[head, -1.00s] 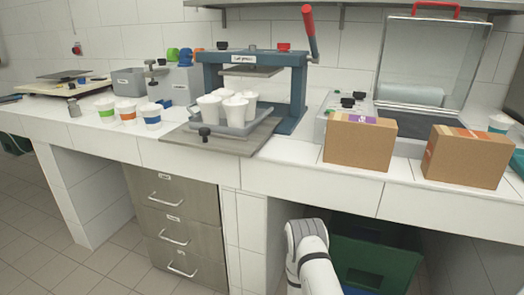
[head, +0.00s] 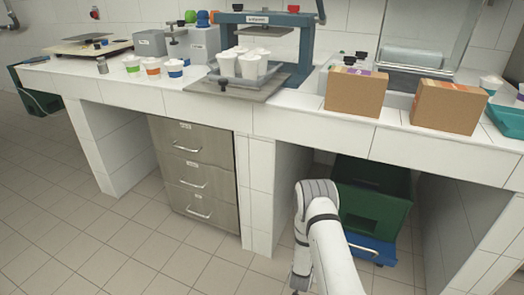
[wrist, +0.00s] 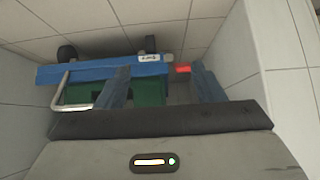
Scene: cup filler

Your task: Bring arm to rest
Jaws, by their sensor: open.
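My white and grey arm (head: 322,235) shows at the bottom of the head view, low in front of the counter. It is bent, with its rounded grey joint uppermost. The gripper itself is hidden in that view. In the wrist view my gripper (wrist: 161,80) shows two blue-grey fingers spread apart with nothing between them. It faces the under-counter space, where a blue wheeled base (wrist: 100,72) with a metal handle and a green crate (wrist: 150,93) show beyond the fingers. I see no contact between the fingers and these things.
The white counter (head: 420,150) spans the head view. On it stand a blue press (head: 309,45), a grey tray (head: 228,75) of white cups, several banded cups and two cardboard boxes (head: 354,92). Metal drawers (head: 195,172) are below. The tiled floor (head: 90,235) at left is clear.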

